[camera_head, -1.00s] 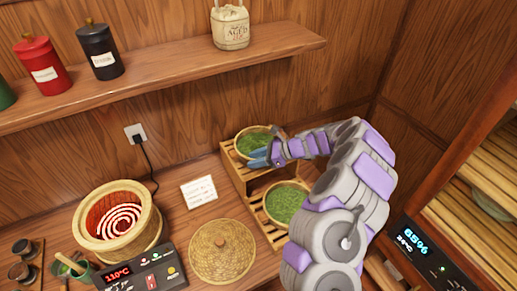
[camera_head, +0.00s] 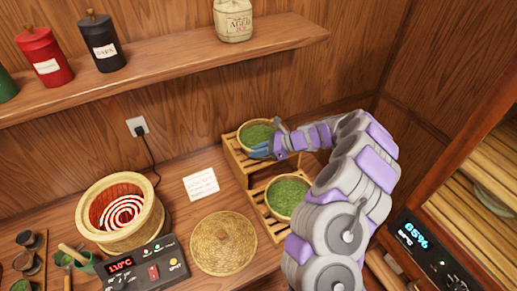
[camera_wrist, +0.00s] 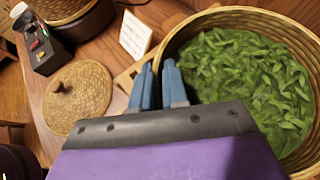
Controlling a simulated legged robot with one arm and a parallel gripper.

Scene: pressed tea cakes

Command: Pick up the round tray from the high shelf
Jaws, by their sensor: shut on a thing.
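The round tray (camera_head: 241,141), a woven basket of green leaves, sits at the upper step of a small wooden stand. It fills the right of the wrist view (camera_wrist: 262,16). My gripper (camera_head: 256,151) reaches it from the right. In the wrist view, its two blue fingers (camera_wrist: 159,72) are shut on the tray's near-left rim, one on each side. I cannot tell whether the tray is clear of the stand. The fingers and arm hide part of its near side.
A second leaf tray (camera_head: 287,195) sits on the lower step (camera_head: 262,215). A woven lid (camera_head: 224,243), a round heater (camera_head: 124,212) and a control box (camera_head: 147,268) lie left. A wall shelf (camera_head: 170,78) with canisters hangs above. A cabinet (camera_head: 470,165) stands right.

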